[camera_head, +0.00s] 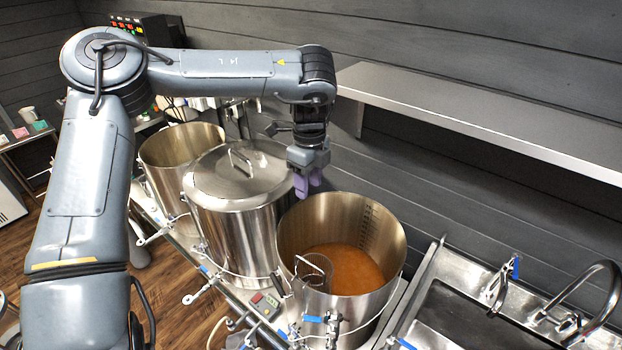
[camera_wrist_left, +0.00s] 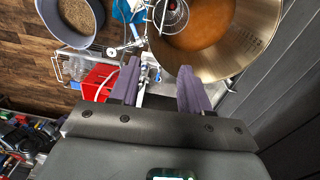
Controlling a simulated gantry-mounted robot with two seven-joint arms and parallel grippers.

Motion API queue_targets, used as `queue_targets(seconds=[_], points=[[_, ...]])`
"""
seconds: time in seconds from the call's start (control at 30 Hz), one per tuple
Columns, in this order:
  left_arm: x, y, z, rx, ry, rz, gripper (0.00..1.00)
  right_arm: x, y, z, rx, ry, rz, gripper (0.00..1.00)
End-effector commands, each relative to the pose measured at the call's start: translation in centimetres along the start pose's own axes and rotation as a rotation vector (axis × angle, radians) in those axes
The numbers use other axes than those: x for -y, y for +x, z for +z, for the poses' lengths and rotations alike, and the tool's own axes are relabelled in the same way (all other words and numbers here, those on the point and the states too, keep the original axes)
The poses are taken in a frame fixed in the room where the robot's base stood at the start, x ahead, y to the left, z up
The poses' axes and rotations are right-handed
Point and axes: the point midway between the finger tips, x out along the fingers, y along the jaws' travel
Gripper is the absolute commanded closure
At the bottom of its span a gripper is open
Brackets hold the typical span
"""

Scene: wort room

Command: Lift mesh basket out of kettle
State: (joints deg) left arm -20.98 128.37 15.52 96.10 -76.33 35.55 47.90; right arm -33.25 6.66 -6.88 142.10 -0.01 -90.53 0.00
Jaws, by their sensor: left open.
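The open steel kettle (camera_head: 335,220) stands front right in the head view with amber liquid (camera_head: 355,268) inside. The small mesh basket (camera_head: 314,270) is inside it at the near left wall, its rim and wires showing; its lower part is hard to make out. My left gripper (camera_head: 308,186), with purple fingers, points down above the kettle's back-left rim, apart from the basket. It is open and empty. In the left wrist view the fingers (camera_wrist_left: 158,88) are spread, with the kettle (camera_wrist_left: 255,35) and basket (camera_wrist_left: 172,14) beyond them. My right gripper is not in view.
A lidded kettle (camera_head: 240,225) with a handle stands directly left, and another open kettle (camera_head: 185,150) beyond it. A wall shelf (camera_head: 480,115) runs behind. A sink (camera_head: 455,315) with a curved tap (camera_head: 610,285) lies right. Valves and hoses line the front.

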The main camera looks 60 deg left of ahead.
Motion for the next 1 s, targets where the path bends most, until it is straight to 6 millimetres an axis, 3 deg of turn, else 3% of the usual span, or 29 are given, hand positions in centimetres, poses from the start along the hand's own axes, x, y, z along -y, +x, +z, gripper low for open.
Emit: queue_targets(seconds=[0.13, 0.37, 0.8, 1.0], points=[[0.1, -0.2, -0.1, 0.008, 0.005, -0.01, 0.53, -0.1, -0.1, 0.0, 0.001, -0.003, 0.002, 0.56], [0.1, 1.9, -0.1, 0.006, 0.005, -0.008, 0.53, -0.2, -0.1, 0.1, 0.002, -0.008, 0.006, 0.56], [0.3, 8.0, 0.0, 0.006, 0.004, -0.008, 0.53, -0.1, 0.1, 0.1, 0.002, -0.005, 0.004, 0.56], [0.4, 11.1, 0.0, 0.007, 0.004, -0.009, 0.53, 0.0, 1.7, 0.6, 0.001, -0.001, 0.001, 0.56]])
